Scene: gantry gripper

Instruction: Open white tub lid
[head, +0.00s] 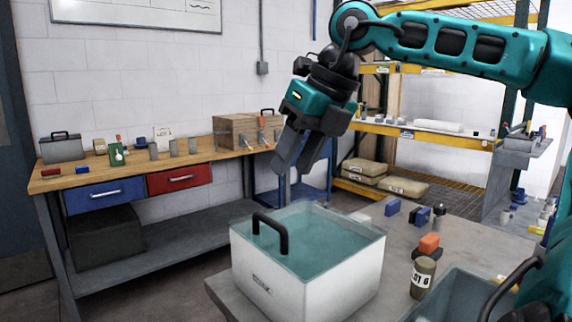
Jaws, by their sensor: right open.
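The white tub (297,284) stands on the grey table in front of me. Its lid (328,243) is a translucent teal panel lying flat over the top. A black arched handle (271,231) stands up near the lid's left side. My right gripper (294,168) comes in from the upper right and points down. It is open and empty, above and behind the tub's far edge, apart from the handle. My left gripper is not in view.
On the table's right are blue blocks (421,216), an orange block (429,243), a labelled can (423,277) and a grey-teal bin (458,296). A wooden workbench (67,182) stands at the back left. Yellow-beamed shelving (420,133) stands behind.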

